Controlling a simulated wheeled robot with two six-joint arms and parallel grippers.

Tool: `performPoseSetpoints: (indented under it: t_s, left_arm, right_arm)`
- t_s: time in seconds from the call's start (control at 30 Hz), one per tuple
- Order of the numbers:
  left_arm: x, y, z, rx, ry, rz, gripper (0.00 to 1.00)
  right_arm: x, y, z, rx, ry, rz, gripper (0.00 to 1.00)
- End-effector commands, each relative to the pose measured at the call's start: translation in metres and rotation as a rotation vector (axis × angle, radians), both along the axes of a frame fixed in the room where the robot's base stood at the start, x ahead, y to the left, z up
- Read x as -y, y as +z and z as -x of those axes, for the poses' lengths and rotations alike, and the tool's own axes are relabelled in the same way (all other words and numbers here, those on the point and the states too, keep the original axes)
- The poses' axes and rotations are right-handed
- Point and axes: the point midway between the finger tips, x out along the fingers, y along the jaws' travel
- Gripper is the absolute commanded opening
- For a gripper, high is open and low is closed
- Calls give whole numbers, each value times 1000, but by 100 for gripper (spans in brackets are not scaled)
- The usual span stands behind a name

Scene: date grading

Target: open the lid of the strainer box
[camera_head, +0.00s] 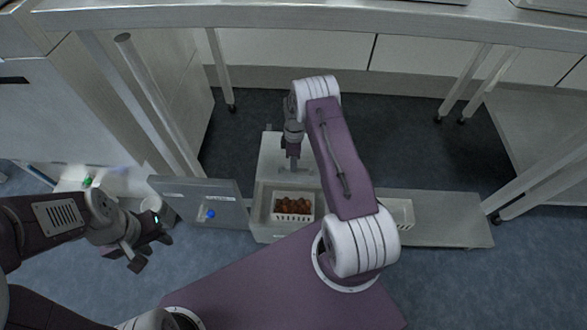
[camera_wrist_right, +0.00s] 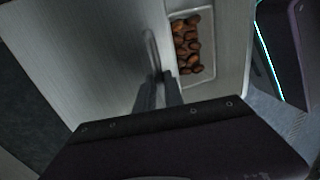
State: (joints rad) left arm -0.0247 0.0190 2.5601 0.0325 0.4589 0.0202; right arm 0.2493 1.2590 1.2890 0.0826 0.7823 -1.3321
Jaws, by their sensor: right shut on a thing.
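The strainer box (camera_head: 257,215) is a pale grey box at the middle of the head view. A white basket (camera_head: 293,217) of brown dates (camera_head: 292,205) sits inside it and shows beside the lid in the right wrist view (camera_wrist_right: 187,47). The lid (camera_head: 271,160) is a flat metal panel on the far side of the opening, clear of the basket; its exact tilt is hard to tell. My right gripper (camera_head: 292,162) is shut on the lid handle (camera_wrist_right: 151,48), its fingers on the bar. My left gripper (camera_head: 152,251) is open and empty, at the left, away from the box.
A grey panel (camera_head: 228,208) with a blue dot (camera_head: 211,214) stands left of the box. A bench surface (camera_head: 450,220) with a pale tray (camera_head: 404,212) extends right. Metal table legs (camera_head: 160,105) stand behind.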

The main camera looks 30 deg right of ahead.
Motion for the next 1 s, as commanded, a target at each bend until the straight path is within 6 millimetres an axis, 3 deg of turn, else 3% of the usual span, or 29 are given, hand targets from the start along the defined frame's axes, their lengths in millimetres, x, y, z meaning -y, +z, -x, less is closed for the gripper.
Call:
performPoseSetpoints:
  t_s: [0.27,0.3,0.37,0.67,0.77,1.0]
  left_arm:
    - [0,0,0,0,0,0,36]
    - [0,0,0,0,0,0,36]
    - [0,0,0,0,0,0,36]
    - [0,1,0,0,0,0,36]
    - [0,9,0,0,0,0,36]
    - [0,42,0,0,0,0,36]
  right_arm:
    - [0,0,0,0,0,0,0]
    - [0,0,0,0,0,0,15]
    - [0,0,0,0,0,0,32]
    - [0,1,0,0,0,0,34]
    - [1,13,-2,0,0,0,34]
    - [7,68,-11,1,-1,0,34]
